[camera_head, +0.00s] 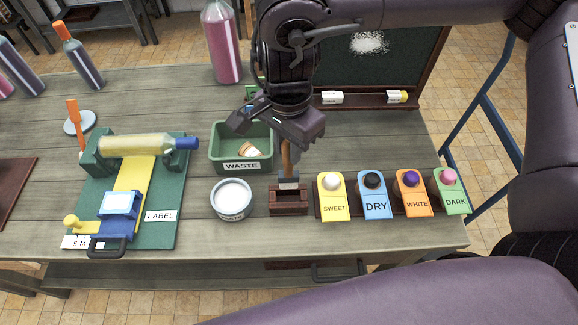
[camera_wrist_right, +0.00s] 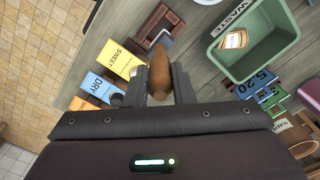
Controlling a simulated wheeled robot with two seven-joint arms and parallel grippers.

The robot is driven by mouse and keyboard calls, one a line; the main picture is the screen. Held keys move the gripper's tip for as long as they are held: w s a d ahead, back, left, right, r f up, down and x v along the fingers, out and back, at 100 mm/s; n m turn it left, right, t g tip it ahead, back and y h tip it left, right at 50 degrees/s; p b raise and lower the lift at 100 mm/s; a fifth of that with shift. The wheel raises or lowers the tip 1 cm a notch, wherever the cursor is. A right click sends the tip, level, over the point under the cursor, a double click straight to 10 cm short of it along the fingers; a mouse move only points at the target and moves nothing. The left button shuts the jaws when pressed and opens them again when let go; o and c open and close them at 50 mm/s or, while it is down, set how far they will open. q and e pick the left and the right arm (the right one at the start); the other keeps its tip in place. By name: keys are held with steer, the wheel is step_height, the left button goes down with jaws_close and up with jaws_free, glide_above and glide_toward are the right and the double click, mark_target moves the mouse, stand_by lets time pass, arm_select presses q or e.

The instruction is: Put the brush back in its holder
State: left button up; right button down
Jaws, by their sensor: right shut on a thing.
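The brush (camera_head: 286,157) has an orange-brown wooden handle and a grey lower part. It hangs roughly upright under my right gripper (camera_head: 285,138), which is shut on its handle. The handle also shows between the fingers in the right wrist view (camera_wrist_right: 158,76). The holder (camera_head: 289,201) is a small dark red-brown box on the table, left of the yellow SWEET block. It also shows in the right wrist view (camera_wrist_right: 168,20). The brush's lower end is at the holder's back edge in the head view; I cannot tell whether it is above or inside the opening. My left gripper is not in view.
A white round pot (camera_head: 231,213) stands left of the holder, and a green WASTE bin (camera_head: 221,160) behind it. The SWEET block (camera_head: 333,207) and other stamp blocks stand close on the right. A green label stand (camera_head: 165,215) with a bottle is farther left.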

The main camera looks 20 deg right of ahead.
mark_target(288, 169)
steer(key=shift+f, duration=3.55)
steer(key=shift+f, duration=0.2)
steer(key=c, duration=1.2)
jaws_free()
steer(key=shift+c, duration=0.2)
steer(key=shift+r, duration=0.1)
step_height(288, 169, up, 12)
steer(key=shift+r+b, duration=0.15)
steer(key=shift+b, duration=0.2)
